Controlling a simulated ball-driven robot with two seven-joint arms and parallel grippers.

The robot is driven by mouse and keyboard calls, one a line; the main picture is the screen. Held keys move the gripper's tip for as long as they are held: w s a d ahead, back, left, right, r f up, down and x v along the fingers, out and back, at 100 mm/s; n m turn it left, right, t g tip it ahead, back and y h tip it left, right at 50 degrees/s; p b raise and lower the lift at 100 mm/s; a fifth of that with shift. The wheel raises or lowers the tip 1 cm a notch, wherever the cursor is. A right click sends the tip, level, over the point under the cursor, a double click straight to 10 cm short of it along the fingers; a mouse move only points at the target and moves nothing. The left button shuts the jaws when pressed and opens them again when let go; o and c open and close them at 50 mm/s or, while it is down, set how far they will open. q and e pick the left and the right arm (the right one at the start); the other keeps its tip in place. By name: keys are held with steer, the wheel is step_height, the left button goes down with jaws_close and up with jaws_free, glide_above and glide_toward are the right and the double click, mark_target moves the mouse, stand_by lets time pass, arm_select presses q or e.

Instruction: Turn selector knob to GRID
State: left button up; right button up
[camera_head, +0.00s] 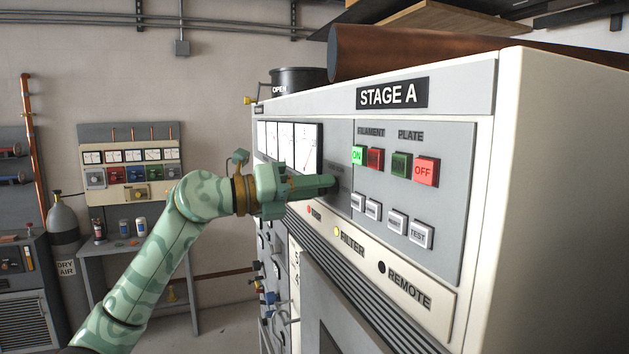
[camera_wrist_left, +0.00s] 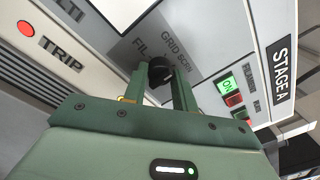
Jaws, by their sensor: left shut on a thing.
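The selector knob (camera_wrist_left: 160,72) is small, round and black in the left wrist view, on a dark grey plate of the STAGE A panel. My left gripper (camera_wrist_left: 159,84) is shut on it, with one green finger on each side. The label GRID (camera_wrist_left: 174,44) is on the plate beside the knob, and a FIL label (camera_wrist_left: 141,42) lies next to it. Which label the knob points to, I cannot tell. In the head view my left gripper (camera_head: 328,185) reaches the panel from the left and hides the knob. My right gripper is not in view.
The STAGE A cabinet (camera_head: 545,200) fills the right side. Near my gripper are meters (camera_head: 286,143), a green ON button (camera_head: 357,155), a red OFF button (camera_head: 426,171) and white buttons (camera_head: 396,221). A gas cylinder (camera_head: 63,224) and bench stand far left.

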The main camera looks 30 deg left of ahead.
arm_select(q)
steer(key=n+p, duration=0.3)
steer(key=n, duration=0.2)
steer(key=shift+n+t, duration=0.3)
steer(key=shift+n, duration=0.1)
steer(key=shift+p, duration=0.3)
steer(key=o, duration=1)
steer(key=shift+c, duration=0.2)
steer(key=b+v, duration=0.8)
steer(key=v, duration=0.8)
steer(key=shift+a+b, duration=0.25)
steer(key=shift+b, duration=0.1)
